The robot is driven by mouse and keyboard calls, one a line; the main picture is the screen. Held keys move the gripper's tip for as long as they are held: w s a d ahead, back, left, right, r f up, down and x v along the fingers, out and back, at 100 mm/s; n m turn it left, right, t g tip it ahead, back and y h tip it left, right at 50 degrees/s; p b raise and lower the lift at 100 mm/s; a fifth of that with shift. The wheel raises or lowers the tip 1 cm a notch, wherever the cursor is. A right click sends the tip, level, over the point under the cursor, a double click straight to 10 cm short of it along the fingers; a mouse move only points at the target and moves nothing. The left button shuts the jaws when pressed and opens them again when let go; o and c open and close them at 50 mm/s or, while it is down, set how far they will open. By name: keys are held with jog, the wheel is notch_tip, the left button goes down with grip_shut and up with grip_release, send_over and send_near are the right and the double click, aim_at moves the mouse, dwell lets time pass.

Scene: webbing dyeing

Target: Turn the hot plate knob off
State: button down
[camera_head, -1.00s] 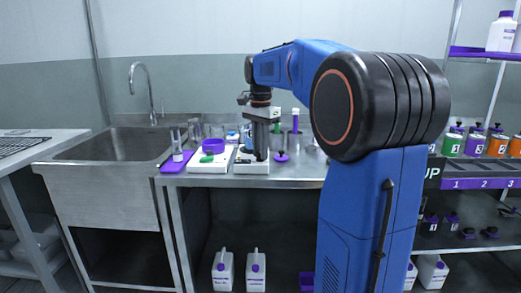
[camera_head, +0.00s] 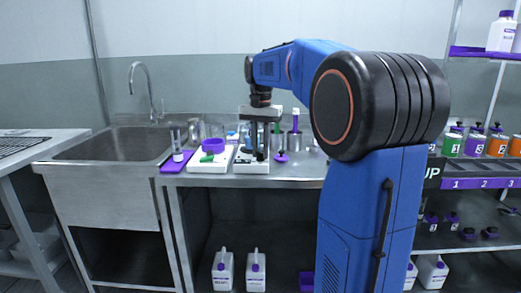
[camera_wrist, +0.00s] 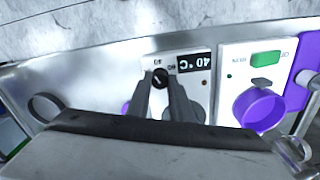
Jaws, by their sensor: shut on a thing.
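The white hot plate (camera_head: 252,168) stands on the steel counter. In the wrist view its front panel (camera_wrist: 202,88) has a black display (camera_wrist: 194,62) reading 40 °C, seen upside down. Its round black knob (camera_wrist: 160,77) has a small light mark; I cannot tell exactly where the mark points. Small labels sit just beyond the knob. My gripper (camera_head: 259,151) reaches straight down to the hot plate. In the wrist view my gripper (camera_wrist: 160,80) has one finger on each side of the knob and is shut on it.
A white device (camera_head: 207,165) with a purple bowl (camera_head: 213,145) and a green piece stands close to the left. A purple tray (camera_head: 174,164) lies beyond it, next to the sink (camera_head: 118,145). Cups and a purple-topped cylinder (camera_head: 295,139) stand behind and right.

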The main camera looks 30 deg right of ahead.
aim_at(260, 152)
jog(key=n, duration=0.6)
jog(key=shift+n, duration=0.3)
dwell(0.4)
jog(key=c, duration=1.6)
grip_release()
notch_tip(260, 152, up, 18)
jog(key=shift+f, duration=0.25)
